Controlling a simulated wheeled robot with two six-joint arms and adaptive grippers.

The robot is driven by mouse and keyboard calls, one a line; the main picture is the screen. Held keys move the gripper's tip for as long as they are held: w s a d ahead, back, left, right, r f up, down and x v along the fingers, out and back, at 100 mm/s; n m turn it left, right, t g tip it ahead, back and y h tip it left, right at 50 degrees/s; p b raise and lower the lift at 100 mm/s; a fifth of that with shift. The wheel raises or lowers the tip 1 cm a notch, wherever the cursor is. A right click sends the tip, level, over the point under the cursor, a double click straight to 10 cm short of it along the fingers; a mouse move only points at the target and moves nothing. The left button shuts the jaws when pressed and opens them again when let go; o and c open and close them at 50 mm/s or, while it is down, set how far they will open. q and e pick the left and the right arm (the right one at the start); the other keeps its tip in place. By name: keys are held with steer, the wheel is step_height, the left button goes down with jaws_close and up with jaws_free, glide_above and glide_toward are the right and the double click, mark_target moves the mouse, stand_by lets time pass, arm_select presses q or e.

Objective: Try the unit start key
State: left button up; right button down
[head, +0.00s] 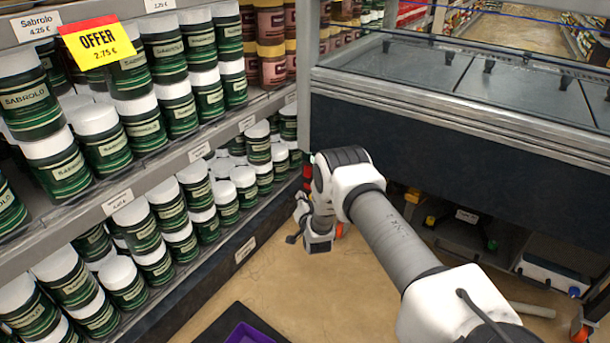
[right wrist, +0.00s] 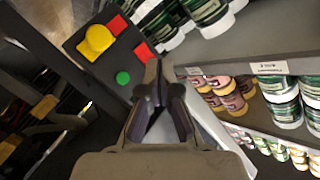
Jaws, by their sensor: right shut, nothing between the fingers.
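No lettering on the panel can be read. My right gripper (right wrist: 156,68) is shut and empty, its fingertips just right of the green button. I cannot tell whether they touch the panel. In the head view my right gripper (head: 300,212) is small and low beside the shelf end, partly hidden by its arm. Only a red edge of the panel (head: 308,170) shows there. My left gripper is out of view.
A shelf of green jars (head: 140,235) runs along the left. A glass-topped freezer (head: 450,80) stands at right, with machine parts (head: 465,215) beneath it. A purple crate (head: 250,335) is at the bottom. Tan floor (head: 275,275) lies open between.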

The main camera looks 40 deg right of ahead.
steer(key=shift+s+d+f, duration=0.1)
steer(key=shift+s+f, duration=0.05)
steer(key=shift+s, duration=0.1)
steer(key=w+d+b, duration=0.2)
steer(key=d+b, duration=0.2)
steer(key=d, duration=0.4)
steer(key=shift+w+d, duration=0.2)
steer(key=shift+d, duration=0.05)
steer(key=shift+d+b, duration=0.1)
steer(key=shift+b, duration=0.2)
stand_by(1.1)
steer(key=shift+w+d, duration=0.15)
steer(key=shift+d, duration=0.15)
